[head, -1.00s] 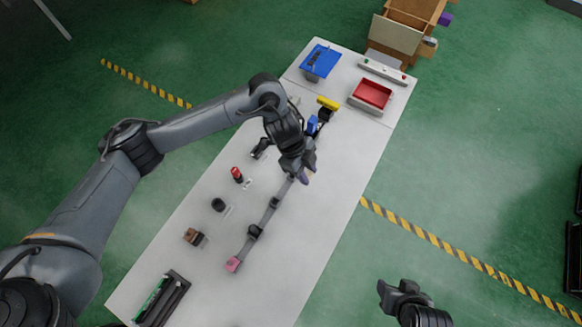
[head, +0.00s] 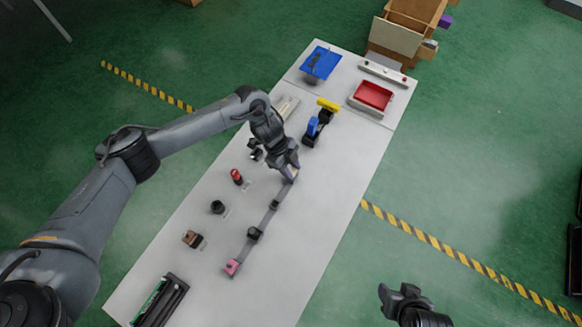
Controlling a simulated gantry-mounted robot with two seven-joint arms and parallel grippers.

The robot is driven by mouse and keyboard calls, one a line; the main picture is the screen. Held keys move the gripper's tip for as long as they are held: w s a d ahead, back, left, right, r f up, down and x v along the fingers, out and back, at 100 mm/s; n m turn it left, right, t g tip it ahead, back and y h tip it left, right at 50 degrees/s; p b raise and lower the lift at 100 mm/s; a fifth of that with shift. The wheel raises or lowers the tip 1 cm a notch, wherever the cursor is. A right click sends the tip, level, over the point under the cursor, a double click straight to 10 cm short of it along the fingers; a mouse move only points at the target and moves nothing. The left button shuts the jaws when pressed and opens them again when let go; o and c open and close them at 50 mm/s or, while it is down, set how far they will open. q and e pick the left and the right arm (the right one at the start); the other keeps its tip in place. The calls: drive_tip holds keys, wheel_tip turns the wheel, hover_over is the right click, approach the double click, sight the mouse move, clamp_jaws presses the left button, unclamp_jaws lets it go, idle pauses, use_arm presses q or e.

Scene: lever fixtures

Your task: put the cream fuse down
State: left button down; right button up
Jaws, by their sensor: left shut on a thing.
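My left gripper (head: 291,172) is low over the middle of the white table, by the upper end of a grey strip (head: 269,215). It is shut on a small pale thing, the cream fuse (head: 294,173), mostly hidden by the fingers. I cannot tell whether the fuse touches the table or the strip. My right gripper (head: 393,292) is off the table at lower right, with no thing seen in it; its jaw gap is unclear.
A pink block (head: 232,267) is at the strip's lower end. A red-topped lever (head: 236,176), a black knob (head: 217,207) and a brown block (head: 192,239) stand to the left. A blue-and-yellow fixture (head: 317,124) and red tray (head: 372,96) are farther up. The table's right side is clear.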

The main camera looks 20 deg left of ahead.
use_arm(q)
drive_tip(key=shift+f, duration=0.15)
drive_tip(key=c, duration=0.8)
unclamp_jaws()
drive_tip(key=shift+o, duration=0.2)
